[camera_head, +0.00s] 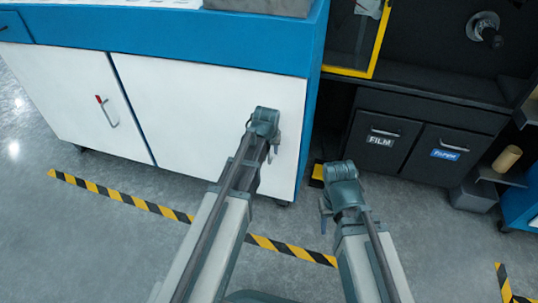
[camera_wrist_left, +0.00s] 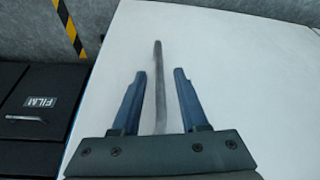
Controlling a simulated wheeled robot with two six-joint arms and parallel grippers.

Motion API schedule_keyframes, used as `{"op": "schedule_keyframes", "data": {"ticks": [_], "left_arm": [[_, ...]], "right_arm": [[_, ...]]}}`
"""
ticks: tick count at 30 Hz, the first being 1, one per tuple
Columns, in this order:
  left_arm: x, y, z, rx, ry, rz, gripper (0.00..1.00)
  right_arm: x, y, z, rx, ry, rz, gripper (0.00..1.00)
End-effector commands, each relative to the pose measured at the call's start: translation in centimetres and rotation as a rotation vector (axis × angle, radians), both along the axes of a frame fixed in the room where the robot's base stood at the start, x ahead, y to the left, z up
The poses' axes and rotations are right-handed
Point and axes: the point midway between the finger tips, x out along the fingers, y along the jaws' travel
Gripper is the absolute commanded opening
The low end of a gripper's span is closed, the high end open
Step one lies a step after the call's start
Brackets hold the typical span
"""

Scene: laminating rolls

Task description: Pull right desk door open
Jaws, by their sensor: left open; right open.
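The right desk door (camera_head: 205,115) is a white panel under the blue desk top, and it looks shut. My left gripper (camera_head: 266,128) is at the right part of this door, open. In the left wrist view, the door's grey metal handle (camera_wrist_left: 158,70) runs lengthwise between the two dark fingers of my left gripper (camera_wrist_left: 158,95), with a gap on each side. I cannot tell how deep the handle sits between them. In the head view the gripper mostly hides the handle. My right gripper (camera_head: 342,185) is open and empty above the floor, right of the desk.
The left desk door (camera_head: 75,95) has a handle with a red end (camera_head: 106,110). A black cabinet with a FILM drawer (camera_head: 382,140) stands to the right. Yellow-black tape (camera_head: 150,207) marks the floor before the desk. The floor at the left is clear.

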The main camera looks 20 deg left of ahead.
Motion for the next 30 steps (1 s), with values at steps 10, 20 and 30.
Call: {"op": "schedule_keyframes", "data": {"ticks": [10,20,30], "left_arm": [[0.05,0.01,-0.08,0.000,0.000,0.000,0.31],[0.04,0.01,-0.08,0.000,0.000,0.000,0.00],[0.05,0.01,-0.09,0.000,0.000,0.000,0.00]], "right_arm": [[0.00,0.00,-0.07,0.000,0.000,0.000,0.50],[-0.01,0.01,-0.08,0.000,0.000,0.000,0.50],[-0.01,0.01,-0.08,0.000,0.000,0.000,0.50]]}}
